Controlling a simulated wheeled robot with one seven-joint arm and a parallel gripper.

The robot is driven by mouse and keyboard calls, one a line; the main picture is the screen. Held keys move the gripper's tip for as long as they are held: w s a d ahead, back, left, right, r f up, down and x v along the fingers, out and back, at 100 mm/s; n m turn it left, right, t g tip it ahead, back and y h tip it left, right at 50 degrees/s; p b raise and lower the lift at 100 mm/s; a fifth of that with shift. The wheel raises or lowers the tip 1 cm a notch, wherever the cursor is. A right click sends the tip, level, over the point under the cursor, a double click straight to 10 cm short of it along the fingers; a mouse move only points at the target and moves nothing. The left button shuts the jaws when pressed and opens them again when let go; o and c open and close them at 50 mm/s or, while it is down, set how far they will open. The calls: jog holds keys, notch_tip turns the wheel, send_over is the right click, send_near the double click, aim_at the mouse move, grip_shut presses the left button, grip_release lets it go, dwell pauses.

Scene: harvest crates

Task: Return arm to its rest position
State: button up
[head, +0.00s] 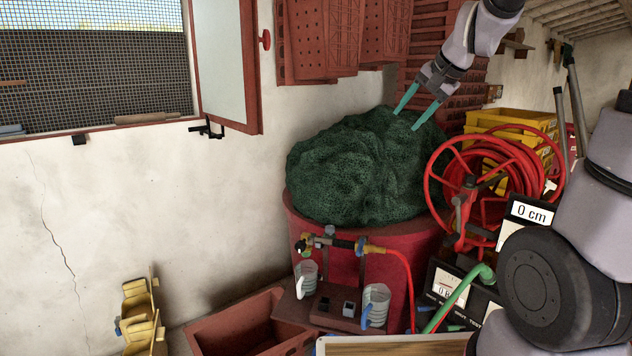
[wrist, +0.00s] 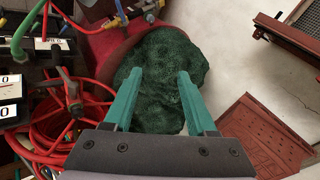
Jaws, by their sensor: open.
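My gripper (head: 411,106) is open, with two teal fingers spread apart and nothing between them. In the head view it is at the upper right, pointing down and left in front of a dark green net bundle (head: 345,165). In the wrist view my gripper (wrist: 157,85) points toward the same net bundle (wrist: 162,75), which shows between and beyond the fingers. I cannot tell whether the fingertips touch the net. My arm comes in from the upper right, and another part of it fills the right edge of the head view.
The net lies on a red barrel (head: 300,222). A red hose reel (head: 480,185) and yellow crates (head: 512,123) stand right of it. Stacked red crates (head: 432,40) are behind my gripper. An open window shutter (head: 225,60) is at the left. A reddish crate (head: 225,325) lies below.

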jog(key=s+d+r+n+h, duration=0.1)
jog(key=s, duration=0.9)
jog(key=s+d+r+n+h, duration=0.1)
jog(key=s+n, duration=0.1)
jog(key=s, duration=0.8)
jog(key=shift+s+d, duration=0.25)
jog(key=shift+c, duration=0.4)
jog(key=shift+c, duration=0.2)
jog(key=shift+d, duration=0.1)
